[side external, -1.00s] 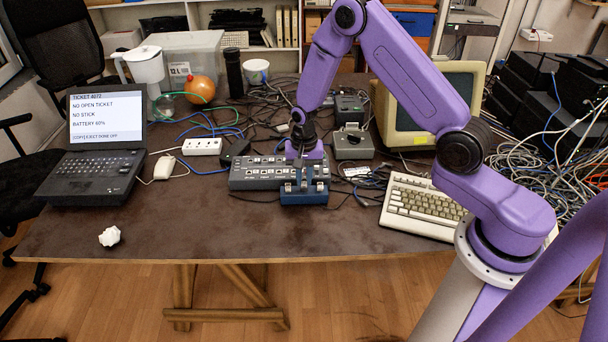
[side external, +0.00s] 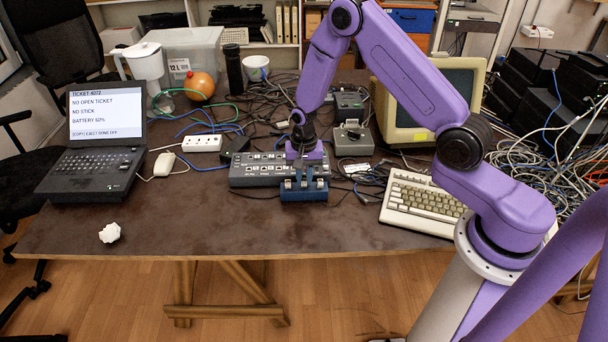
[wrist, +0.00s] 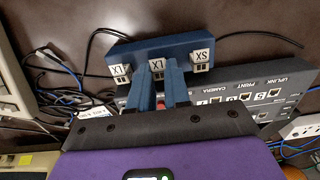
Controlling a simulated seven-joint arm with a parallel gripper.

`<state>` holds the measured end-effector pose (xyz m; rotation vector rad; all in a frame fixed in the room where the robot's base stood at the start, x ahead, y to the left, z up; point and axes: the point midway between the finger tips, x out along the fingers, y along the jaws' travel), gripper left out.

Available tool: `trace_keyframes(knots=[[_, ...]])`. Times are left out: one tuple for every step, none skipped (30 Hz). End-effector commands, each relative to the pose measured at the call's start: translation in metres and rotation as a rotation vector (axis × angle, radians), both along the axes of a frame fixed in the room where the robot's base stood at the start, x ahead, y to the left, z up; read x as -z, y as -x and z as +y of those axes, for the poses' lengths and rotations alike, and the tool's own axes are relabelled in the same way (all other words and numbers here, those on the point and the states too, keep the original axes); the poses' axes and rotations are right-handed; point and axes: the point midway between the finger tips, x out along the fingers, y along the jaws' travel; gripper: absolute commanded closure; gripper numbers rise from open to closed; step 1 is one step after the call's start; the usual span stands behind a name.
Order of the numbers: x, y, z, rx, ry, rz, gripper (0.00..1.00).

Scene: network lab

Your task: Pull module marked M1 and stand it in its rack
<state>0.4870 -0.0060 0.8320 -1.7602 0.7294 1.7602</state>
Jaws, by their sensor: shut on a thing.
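The blue rack (side external: 303,196) stands on the table in front of the grey switch (side external: 250,183). In the wrist view the rack (wrist: 190,44) bears small modules with white labels: one reading LX (wrist: 119,70) at the left, one reading LX (wrist: 157,67) in the middle, one reading SX (wrist: 202,58) at the right. My gripper (wrist: 163,84) is at the middle of the rack, its blue fingers shut on a small module with a white and red mark (wrist: 160,101), mostly hidden between them. I cannot read M1 or tell how deep it sits. The gripper also shows in the side view (side external: 303,181).
A beige keyboard (side external: 425,203) and monitor stand to the right. A power strip (side external: 202,143), mouse (side external: 164,164) and laptop (side external: 95,170) are at the left. Cables lie behind and beside the switch. The front of the table is clear except for a crumpled white ball (side external: 109,233).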

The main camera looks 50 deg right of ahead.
Motion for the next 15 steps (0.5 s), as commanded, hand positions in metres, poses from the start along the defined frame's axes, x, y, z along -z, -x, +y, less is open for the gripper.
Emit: trace_keyframes(knots=[[0.0007, -0.0001, 0.0000, 0.000, 0.000, 0.000, 1.00], [0.0011, -0.0002, 0.0001, 0.000, 0.000, 0.000, 1.00], [0.0016, -0.0002, 0.0001, 0.000, -0.001, -0.001, 1.00], [0.0019, -0.0002, 0.0001, 0.000, 0.000, -0.001, 1.00], [0.0023, -0.0002, 0.0001, 0.000, 0.000, -0.001, 1.00], [0.0028, -0.0002, 0.0001, 0.000, 0.000, -0.001, 1.00], [0.0032, -0.0002, 0.0001, 0.000, 0.000, -0.001, 1.00], [0.0033, -0.0002, 0.0001, 0.000, 0.000, -0.001, 0.80], [0.0032, -0.0004, 0.0001, 0.000, 0.000, -0.001, 0.67], [0.0032, -0.0002, 0.0001, 0.000, 0.000, -0.001, 0.57], [0.0032, -0.0002, 0.0001, 0.000, 0.000, -0.001, 0.53], [0.0032, -0.0002, 0.0001, 0.000, 0.000, -0.001, 0.53], [0.0031, -0.0002, 0.0001, 0.000, 0.000, -0.001, 0.53], [0.0031, -0.0002, 0.0001, 0.000, 0.000, -0.001, 0.53], [0.0031, -0.0002, 0.0001, 0.000, 0.000, -0.001, 0.53]])
